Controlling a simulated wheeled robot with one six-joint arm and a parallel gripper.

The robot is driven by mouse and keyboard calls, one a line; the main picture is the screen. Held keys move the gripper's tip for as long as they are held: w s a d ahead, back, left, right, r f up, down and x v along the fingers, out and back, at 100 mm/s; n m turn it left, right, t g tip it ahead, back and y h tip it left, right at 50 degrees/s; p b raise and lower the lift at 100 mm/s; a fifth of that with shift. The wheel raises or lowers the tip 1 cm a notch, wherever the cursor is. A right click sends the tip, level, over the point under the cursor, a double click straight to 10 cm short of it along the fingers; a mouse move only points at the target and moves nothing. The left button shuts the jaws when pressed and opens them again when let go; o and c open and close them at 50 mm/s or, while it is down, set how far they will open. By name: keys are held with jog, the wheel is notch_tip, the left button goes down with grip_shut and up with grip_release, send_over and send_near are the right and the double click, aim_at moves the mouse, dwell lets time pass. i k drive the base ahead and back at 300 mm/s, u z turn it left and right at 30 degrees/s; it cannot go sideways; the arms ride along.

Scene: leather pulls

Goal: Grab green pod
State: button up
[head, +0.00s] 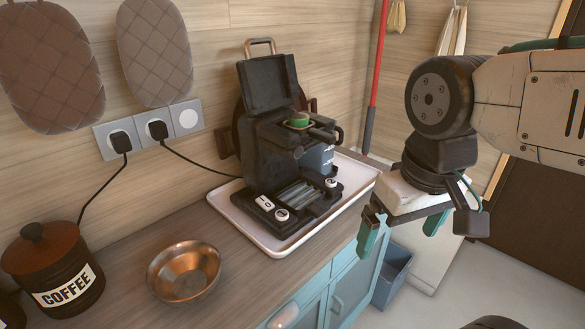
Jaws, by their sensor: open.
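The green pod (299,120) shows as a small green round top with a brown rim, seated in the top of the black coffee machine (262,151). The machine's lid (267,83) stands raised behind the pod. My gripper (398,240) is at the right of the picture, to the right of the machine and lower in the picture than the pod. Its two green-tipped fingers are spread apart and point down. Nothing is between them, and it is clear of the pod. The lower part of the pod is hidden in the machine.
The machine stands on a white tray (233,212) on the wooden counter. A copper bowl (184,272) and a coffee canister (54,271) stand at the left. Black cords run to wall sockets (148,130). A red pole (378,62) stands behind. A blue-grey bin (392,274) is below.

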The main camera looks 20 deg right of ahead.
aim_at(296, 119)
jog(key=u, duration=1.45)
jog(key=k, duration=0.85)
jog(key=z, duration=0.65)
jog(key=i, duration=0.5)
